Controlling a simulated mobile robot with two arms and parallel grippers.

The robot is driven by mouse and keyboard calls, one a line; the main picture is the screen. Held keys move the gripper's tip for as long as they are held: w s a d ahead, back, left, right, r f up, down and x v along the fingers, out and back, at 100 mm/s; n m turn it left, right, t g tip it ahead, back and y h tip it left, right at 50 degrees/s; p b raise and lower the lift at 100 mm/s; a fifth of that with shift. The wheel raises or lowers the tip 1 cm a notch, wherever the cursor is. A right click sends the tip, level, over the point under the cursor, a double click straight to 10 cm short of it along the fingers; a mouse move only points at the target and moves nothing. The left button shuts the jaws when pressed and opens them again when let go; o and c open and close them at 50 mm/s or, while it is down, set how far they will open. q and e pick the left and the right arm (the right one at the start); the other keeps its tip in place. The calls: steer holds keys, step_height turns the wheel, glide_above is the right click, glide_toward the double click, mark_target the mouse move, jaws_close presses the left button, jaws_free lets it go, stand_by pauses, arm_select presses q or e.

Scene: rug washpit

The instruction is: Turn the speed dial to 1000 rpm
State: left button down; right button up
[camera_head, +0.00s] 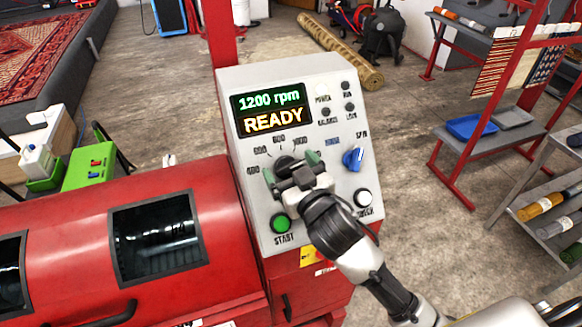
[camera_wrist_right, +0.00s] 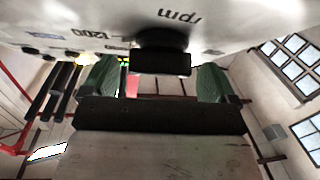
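The control panel (camera_head: 330,215) of the red machine has a display (camera_head: 271,108) reading "1200 rpm" in green and "READY" in orange. The black speed dial (camera_head: 285,161) sits below it, with numbers around it including 400, 600 and 800; my gripper partly hides it. My right gripper (camera_head: 290,168) is at the dial with its green fingertips apart. In the right wrist view the dial (camera_wrist_right: 160,62) lies between the two fingers, with a small gap showing on each side. The dial's pointer direction cannot be made out. My left gripper is not in view.
A blue knob (camera_head: 353,158) is right of the dial. A green START button (camera_head: 281,223) and a white button (camera_head: 363,197) are below. The red drum (camera_head: 110,245) extends left. A red rack (camera_head: 470,150) stands at right, with open floor between.

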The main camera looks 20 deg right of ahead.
steer(key=c, duration=0.9)
steer(key=shift+o, duration=0.2)
steer(key=shift+r+n+y+p, duration=0.15)
steer(key=shift+n+y+p, duration=0.25)
steer(key=shift+n+p, duration=0.25)
steer(key=n+g+y+p, duration=0.1)
steer(key=n+y+p, duration=0.1)
steer(key=n+p, duration=0.1)
steer(key=n+g+y+p, duration=0.1)
steer(key=n+y+p, duration=0.1)
steer(key=n+p, duration=0.1)
steer(key=shift+d+r+n+g+p, duration=0.15)
steer(key=shift+n+g+p, duration=0.1)
steer(key=shift+g+p, duration=0.15)
steer(key=shift+n+g+y+p, duration=0.4)
steer(key=shift+n+p, duration=0.45)
steer(key=shift+n, duration=0.05)
steer(key=shift+n+p, duration=0.35)
steer(key=shift+n, duration=0.05)
steer(key=shift+f+g, duration=0.25)
steer(key=shift+g, duration=0.05)
steer(key=o, duration=0.9)
